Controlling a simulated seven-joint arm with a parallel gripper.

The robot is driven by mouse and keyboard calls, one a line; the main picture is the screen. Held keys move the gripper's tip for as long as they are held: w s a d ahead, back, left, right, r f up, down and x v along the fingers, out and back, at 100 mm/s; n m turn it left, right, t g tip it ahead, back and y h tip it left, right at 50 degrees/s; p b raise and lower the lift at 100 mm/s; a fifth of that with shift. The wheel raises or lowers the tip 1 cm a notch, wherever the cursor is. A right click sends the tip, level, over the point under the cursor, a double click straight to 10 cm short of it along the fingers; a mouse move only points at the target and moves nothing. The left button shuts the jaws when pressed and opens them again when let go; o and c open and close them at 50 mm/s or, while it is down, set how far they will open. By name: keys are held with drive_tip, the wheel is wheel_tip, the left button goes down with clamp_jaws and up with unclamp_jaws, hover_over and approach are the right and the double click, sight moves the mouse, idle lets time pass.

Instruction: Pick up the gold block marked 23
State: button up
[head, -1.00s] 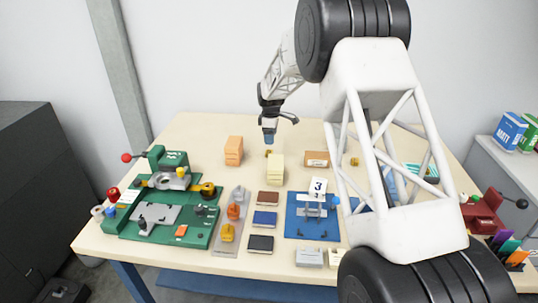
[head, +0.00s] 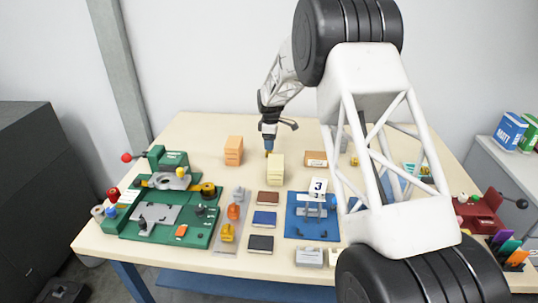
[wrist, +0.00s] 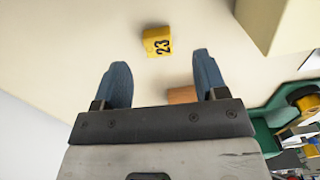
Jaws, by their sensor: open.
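The gold block marked 23 (wrist: 157,41) lies on the pale tabletop in the wrist view, a little beyond the fingertips and about midway between their lines. My gripper (wrist: 160,64) is open, with its two blue fingers spread and nothing between them. In the head view my gripper (head: 268,151) points down over the back middle of the table. Only a small bit of the gold block (head: 267,155) shows there, by the fingertips; the rest is hidden.
A stack of cream blocks (head: 276,169) stands close in front of my gripper. An orange stack (head: 234,151) stands to the left, and a brown box (head: 316,159) to the right. A green fixture (head: 147,218) and a blue fixture (head: 312,228) lie nearer the front.

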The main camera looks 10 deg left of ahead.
drive_tip(key=shift+f, duration=0.1)
drive_tip(key=shift+w+d+f, duration=0.1)
drive_tip(key=shift+d+f, duration=0.05)
drive_tip(key=shift+f, duration=2.35)
drive_tip(key=shift+c, duration=0.3)
drive_tip(key=c, duration=1)
drive_tip(key=shift+c, duration=0.2)
drive_tip(key=shift+r, duration=0.1)
wheel_tip(320, 180, up, 10)
